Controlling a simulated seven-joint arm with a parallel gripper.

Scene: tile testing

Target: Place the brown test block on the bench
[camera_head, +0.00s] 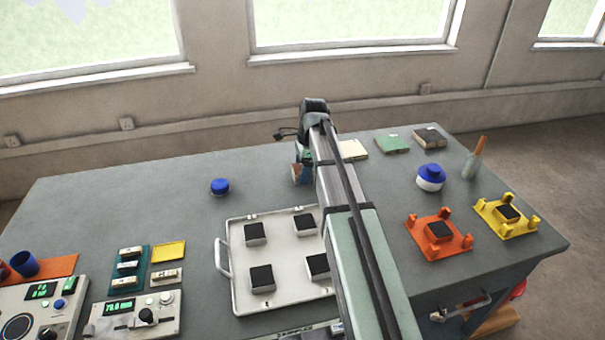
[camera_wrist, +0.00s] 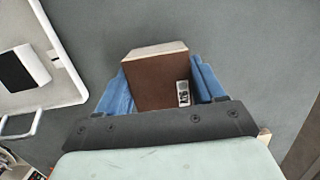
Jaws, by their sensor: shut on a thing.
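The brown test block (camera_wrist: 155,82) is between the two blue fingers of my gripper (camera_wrist: 163,88) in the wrist view. It has a pale edge and a small white label with dark marks. My gripper (camera_head: 298,174) is shut on it, and only a small brown part of the block (camera_head: 296,171) shows beside my arm in the head view. The gripper is over the grey bench (camera_head: 130,200), behind the white tray. I cannot tell whether the block touches the bench. My arm hides part of the bench and tray.
The white tray (camera_head: 237,292) holds several dark-topped blocks. A blue lid (camera_head: 220,187) sits left of my gripper. Flat samples (camera_head: 392,144), a blue-and-white container (camera_head: 431,178), an orange fixture (camera_head: 455,246) and a yellow fixture (camera_head: 522,228) stand right. The back left bench is clear.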

